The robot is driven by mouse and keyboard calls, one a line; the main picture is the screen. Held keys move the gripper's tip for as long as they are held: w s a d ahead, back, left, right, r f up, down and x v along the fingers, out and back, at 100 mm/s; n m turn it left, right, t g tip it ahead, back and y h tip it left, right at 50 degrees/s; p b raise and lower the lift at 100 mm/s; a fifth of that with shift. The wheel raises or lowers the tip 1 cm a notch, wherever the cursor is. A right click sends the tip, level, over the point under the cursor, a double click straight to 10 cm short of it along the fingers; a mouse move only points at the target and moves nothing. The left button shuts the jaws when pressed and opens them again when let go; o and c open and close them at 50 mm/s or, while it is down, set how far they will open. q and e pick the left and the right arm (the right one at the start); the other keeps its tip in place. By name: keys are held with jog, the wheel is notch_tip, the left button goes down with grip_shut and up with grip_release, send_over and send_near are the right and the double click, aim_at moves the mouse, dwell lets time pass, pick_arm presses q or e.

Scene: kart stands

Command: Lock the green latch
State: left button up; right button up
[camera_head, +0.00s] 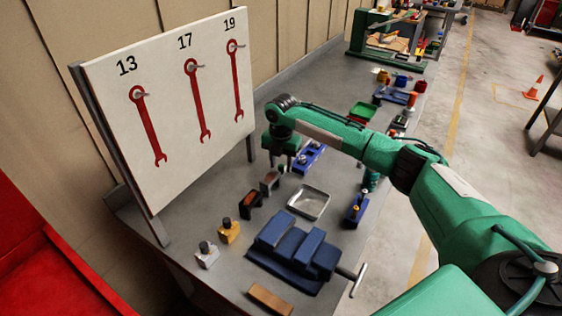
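My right arm reaches in from the right, and its gripper (284,158) points down over the table's middle, near the panel's right post. The fingers are small and dark, so whether they are open or shut does not show. I cannot make out a green latch for certain; my gripper may hide it. A row of small blocks with dark tops runs toward the gripper: a white one (207,258), a yellow one (229,234), an orange and black one (250,200) and a brownish one (269,184). My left gripper is out of view.
A white panel (185,135) with red wrench outlines stands along the left. A blue vise-like block (290,280), a metal tray (318,203) and blue fixtures (313,157) (356,213) sit on the grey table (175,215). A green tray (363,111) lies beyond my arm.

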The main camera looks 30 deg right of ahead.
jog(key=shift+f, duration=0.2)
grip_shut()
jog(key=shift+w+d+r, duration=0.1)
jog(key=shift+w+d, duration=0.3)
jog(key=shift+d, duration=0.25)
jog(key=shift+w+d, duration=0.4)
jog(key=shift+d, duration=0.25)
jog(key=shift+c, duration=2.1)
grip_release()
jog(key=o, duration=0.4)
